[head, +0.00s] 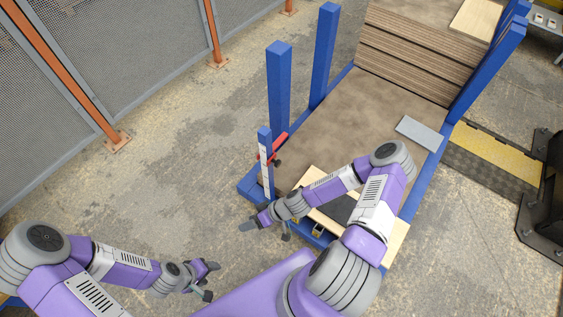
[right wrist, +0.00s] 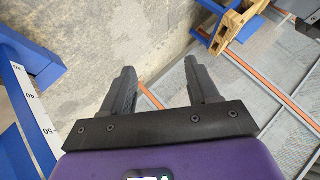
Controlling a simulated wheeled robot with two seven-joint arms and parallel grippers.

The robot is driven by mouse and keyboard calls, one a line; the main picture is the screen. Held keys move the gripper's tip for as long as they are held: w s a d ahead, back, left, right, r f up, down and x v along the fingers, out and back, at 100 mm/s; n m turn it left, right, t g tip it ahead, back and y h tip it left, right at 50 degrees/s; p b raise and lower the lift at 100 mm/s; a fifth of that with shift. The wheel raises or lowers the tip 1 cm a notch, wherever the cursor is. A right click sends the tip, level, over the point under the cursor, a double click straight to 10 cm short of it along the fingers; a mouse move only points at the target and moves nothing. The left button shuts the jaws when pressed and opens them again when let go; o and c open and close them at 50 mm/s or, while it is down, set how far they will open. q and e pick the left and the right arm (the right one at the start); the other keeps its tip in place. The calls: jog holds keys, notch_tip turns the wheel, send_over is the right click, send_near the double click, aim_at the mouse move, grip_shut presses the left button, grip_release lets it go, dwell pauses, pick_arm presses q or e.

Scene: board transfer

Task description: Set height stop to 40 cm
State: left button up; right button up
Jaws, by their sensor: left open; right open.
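The height stop (head: 280,146) is a red bar with a dark knob, on a short blue post (head: 264,137) at the near left corner of the blue rack. A white scale strip (head: 264,168) runs down the post. In the right wrist view the scale (right wrist: 36,115) shows marks 30, 40 and 50 at the left; the stop is not visible there. My right gripper (head: 265,232) is open and empty, below and in front of the post in the head picture; its fingers also show in the wrist view (right wrist: 160,68). My left gripper (head: 211,281) is open and empty, well away from the post.
The rack holds a large brown board (head: 350,110), with a board stack (head: 405,55) behind. Tall blue posts (head: 279,85) stand beside the stop's post. A grey plate (head: 420,133) lies at the rack's right edge. A mesh fence (head: 100,45) stands left; floor between is free.

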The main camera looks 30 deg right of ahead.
jog(key=w+d+r+t+h+p, duration=0.1)
jog(key=w+d+r+t, duration=0.15)
jog(key=d, duration=0.35)
jog(key=w+d+r+t, duration=0.1)
jog(key=w+d+t, duration=0.25)
jog(key=d, duration=0.25)
jog(key=n+t+h, duration=0.2)
jog(key=h, duration=0.1)
send_near(279, 164)
jog(key=w, duration=0.2)
jog(key=x, duration=0.3)
jog(key=b+x, duration=0.1)
jog(key=x, duration=0.3)
jog(key=shift+a+f, duration=0.25)
jog(key=shift+f, duration=0.15)
jog(key=shift+c, duration=0.2)
grip_shut()
